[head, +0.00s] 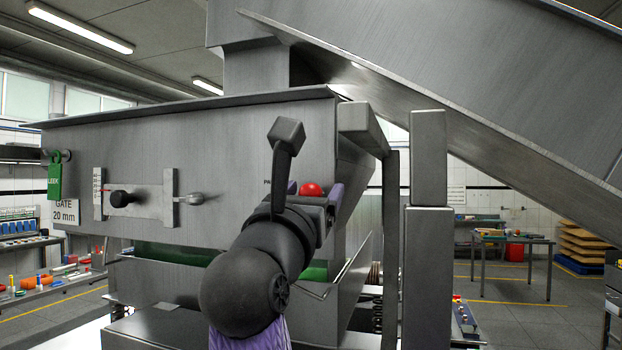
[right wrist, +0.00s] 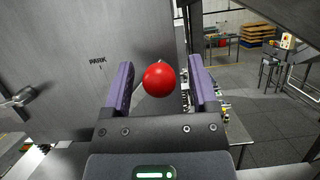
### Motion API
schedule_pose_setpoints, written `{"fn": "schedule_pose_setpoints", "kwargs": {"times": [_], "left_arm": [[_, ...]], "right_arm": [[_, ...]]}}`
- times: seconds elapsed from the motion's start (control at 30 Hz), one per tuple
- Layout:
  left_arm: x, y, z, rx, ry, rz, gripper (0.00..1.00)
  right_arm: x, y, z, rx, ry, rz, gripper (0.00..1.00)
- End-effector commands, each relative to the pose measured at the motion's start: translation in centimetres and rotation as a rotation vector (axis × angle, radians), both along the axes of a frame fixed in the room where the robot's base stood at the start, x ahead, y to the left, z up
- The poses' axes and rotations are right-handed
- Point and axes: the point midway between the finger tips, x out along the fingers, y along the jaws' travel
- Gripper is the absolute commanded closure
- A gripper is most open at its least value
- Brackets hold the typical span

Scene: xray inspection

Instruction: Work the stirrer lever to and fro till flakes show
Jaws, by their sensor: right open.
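The stirrer lever shows as a red ball knob (head: 311,189) at the right end of the grey hopper's front wall (head: 230,140). In the right wrist view the red knob (right wrist: 159,79) appears between the two purple fingers of my right gripper (right wrist: 160,66), with a gap on each side. A thin pale rod shows beside the knob; most of the lever is hidden. My right gripper (head: 314,192) is open and holds nothing. The word PARK (right wrist: 97,66) is printed on the wall left of the knob. No flakes are visible. My left gripper is not in view.
A gate slide with a black knob (head: 121,199) and a green tag (head: 55,175) sit on the hopper's left. A grey post (head: 428,250) stands right of my arm, under a sloping chute (head: 480,110). A table (head: 510,240) stands far behind at right.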

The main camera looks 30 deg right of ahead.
Motion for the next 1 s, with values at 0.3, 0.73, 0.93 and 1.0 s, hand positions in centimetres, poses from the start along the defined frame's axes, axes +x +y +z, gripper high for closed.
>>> {"fn": "schedule_pose_setpoints", "kwargs": {"times": [0.3, 0.73, 0.93, 1.0], "left_arm": [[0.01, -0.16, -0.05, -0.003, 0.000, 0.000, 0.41], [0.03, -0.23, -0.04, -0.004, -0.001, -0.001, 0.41], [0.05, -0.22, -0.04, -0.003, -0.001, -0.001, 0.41], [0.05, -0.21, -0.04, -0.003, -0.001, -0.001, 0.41]], "right_arm": [[0.04, -0.04, -0.07, -0.001, 0.001, 0.000, 0.46], [0.04, -0.01, -0.05, -0.002, 0.001, -0.001, 1.00], [0.04, -0.01, -0.05, -0.002, 0.001, -0.001, 1.00], [0.04, -0.01, -0.04, -0.002, 0.001, -0.001, 1.00]]}}
